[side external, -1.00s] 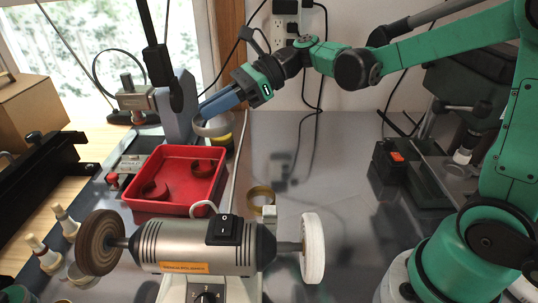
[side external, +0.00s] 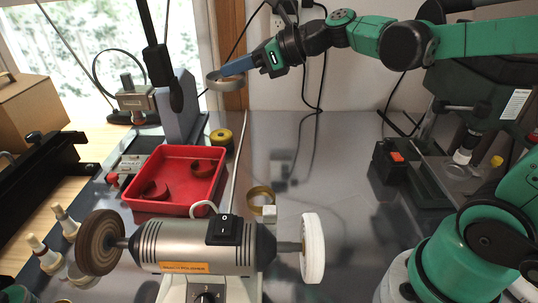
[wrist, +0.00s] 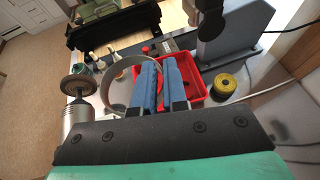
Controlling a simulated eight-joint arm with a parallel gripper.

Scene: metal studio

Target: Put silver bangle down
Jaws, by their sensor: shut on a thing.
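The silver bangle (side external: 226,81) is a wide grey ring held in the air at the tip of my gripper (side external: 224,75), in the upper middle of the side view. My gripper's blue fingers are shut on the band. In the wrist view the bangle (wrist: 128,84) juts out to the left of the fingers (wrist: 158,72), and the fingers hide part of it. The bangle is well above the table and touches nothing else that I can see.
A red tray (side external: 133,207) with red rings inside lies below and left. A yellow spool (side external: 222,139) stands behind it. A brass bangle (side external: 261,196) stands behind the bench polisher (side external: 190,243). The grey table (side external: 335,180) is clear to the right of the brass bangle.

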